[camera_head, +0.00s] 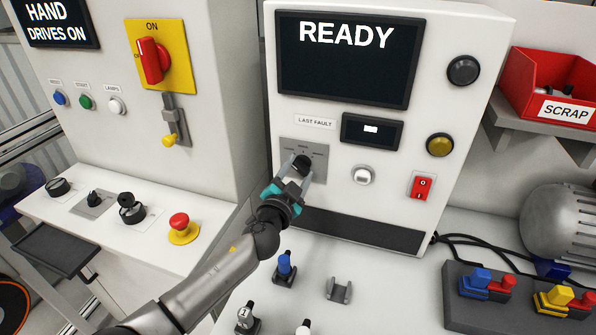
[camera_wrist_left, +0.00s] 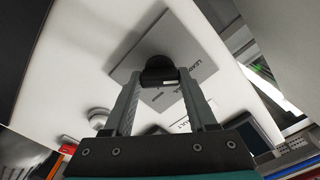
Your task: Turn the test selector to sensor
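The test selector is a black knob (camera_head: 301,164) on a grey plate (camera_head: 318,152) on the white cabinet's front, under the READY screen. Small lettering on the plate is too small to read in the head view. My left gripper (camera_head: 296,172) is at the knob, with a finger on either side. In the left wrist view the knob (camera_wrist_left: 158,70) sits between the two fingertips (camera_wrist_left: 158,82) and nearly fills the gap; whether both fingers press on it is unclear. The gripper hides part of the knob, and its pointing direction cannot be read. My right gripper is not in view.
The READY screen (camera_head: 347,60) is above. A white knob (camera_head: 363,175) and a red rocker switch (camera_head: 422,186) are to the right. A red SCRAP bin (camera_head: 548,88) is at right.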

